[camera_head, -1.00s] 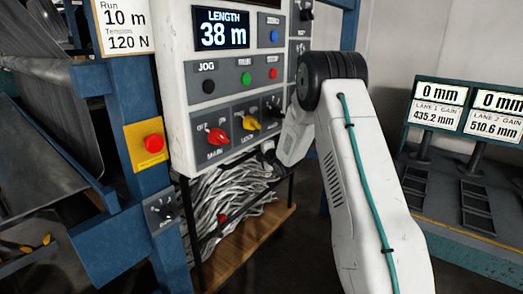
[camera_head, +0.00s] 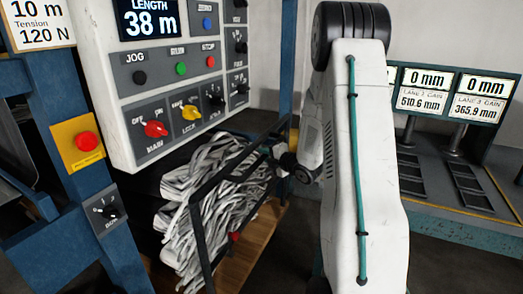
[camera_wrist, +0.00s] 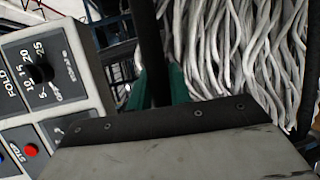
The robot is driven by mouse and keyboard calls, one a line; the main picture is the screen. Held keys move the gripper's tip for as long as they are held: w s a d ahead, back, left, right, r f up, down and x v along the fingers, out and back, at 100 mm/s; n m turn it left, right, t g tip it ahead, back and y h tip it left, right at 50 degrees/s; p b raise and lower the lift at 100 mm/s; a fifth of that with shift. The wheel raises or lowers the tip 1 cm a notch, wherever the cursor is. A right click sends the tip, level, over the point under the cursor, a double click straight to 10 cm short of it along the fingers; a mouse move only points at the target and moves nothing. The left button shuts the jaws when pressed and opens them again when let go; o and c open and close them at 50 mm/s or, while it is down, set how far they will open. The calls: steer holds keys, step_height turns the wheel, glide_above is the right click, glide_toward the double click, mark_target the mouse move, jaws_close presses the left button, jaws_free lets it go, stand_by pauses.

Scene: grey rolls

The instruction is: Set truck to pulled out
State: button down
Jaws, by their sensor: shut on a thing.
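The truck is a low cart with a wooden deck (camera_head: 240,262) and a black tube frame (camera_head: 200,240). It carries a heap of grey-white strands (camera_head: 200,190), which also fills the upper right of the wrist view (camera_wrist: 235,45). The truck stands out partly from below the control panel; its rear is hidden. My gripper (camera_head: 272,153) is at the upper right end of the frame, partly hidden by my wrist. In the wrist view, the green fingers of my gripper (camera_wrist: 160,88) are shut around a black upright bar (camera_wrist: 152,45) of the frame.
The control panel (camera_head: 165,90) with knobs and buttons is above and left of the truck. A blue post (camera_head: 75,180) carries a red stop button (camera_head: 86,142). A bench with display boards (camera_head: 455,92) stands at right. Dark floor shows at the lower centre.

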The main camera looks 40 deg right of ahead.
steer(key=shift+s+d+f, duration=0.1)
steer(key=shift+s+d, duration=0.05)
steer(key=shift+s, duration=0.55)
steer(key=c, duration=1.3)
jaws_free()
steer(key=s+r, duration=0.1)
steer(key=s, duration=0.6)
steer(key=shift+s+r, duration=0.25)
steer(key=shift+s, duration=0.05)
steer(key=shift+d, duration=0.1)
